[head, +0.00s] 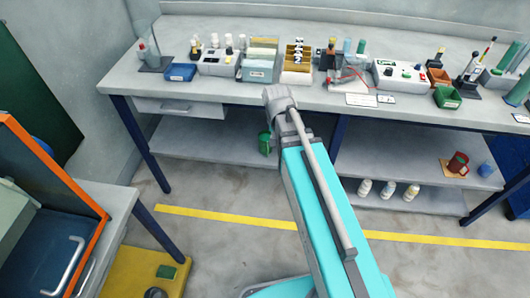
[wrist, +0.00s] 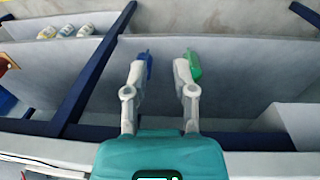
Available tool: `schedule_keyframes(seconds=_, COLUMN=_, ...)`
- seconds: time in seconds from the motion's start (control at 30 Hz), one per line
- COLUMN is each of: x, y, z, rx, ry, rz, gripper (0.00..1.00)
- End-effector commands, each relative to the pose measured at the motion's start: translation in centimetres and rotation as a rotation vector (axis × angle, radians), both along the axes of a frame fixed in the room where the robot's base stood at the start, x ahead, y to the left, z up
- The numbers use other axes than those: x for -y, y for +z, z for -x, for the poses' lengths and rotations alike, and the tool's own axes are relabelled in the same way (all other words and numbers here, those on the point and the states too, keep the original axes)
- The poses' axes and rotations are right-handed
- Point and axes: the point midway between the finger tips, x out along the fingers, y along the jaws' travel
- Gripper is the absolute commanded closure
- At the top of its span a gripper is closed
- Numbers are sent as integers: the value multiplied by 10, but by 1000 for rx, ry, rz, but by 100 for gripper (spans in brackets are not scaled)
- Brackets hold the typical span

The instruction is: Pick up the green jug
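The green jug (head: 265,142) stands on the lower shelf beneath the workbench, just left of my arm in the head view; my arm may cover part of it. In the wrist view the green jug (wrist: 193,64) shows beyond the tip of the right finger, which hides part of it. My gripper (wrist: 159,72) is open, with a clear gap between its fingers and nothing held. I cannot tell whether the right finger touches the jug. My arm hides the gripper in the head view.
A blue object (wrist: 147,62) is beyond the left fingertip.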

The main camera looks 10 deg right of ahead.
Motion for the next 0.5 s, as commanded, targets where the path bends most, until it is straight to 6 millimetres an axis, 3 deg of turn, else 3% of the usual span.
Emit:
schedule_keyframes(seconds=0.03, x=-2, y=-21, z=-11, rx=5, ry=-31, rz=10, gripper=65)
schedule_keyframes(seconds=0.5, x=-13, y=-109, z=-78, rx=66, ry=-363, rz=96, gripper=65)
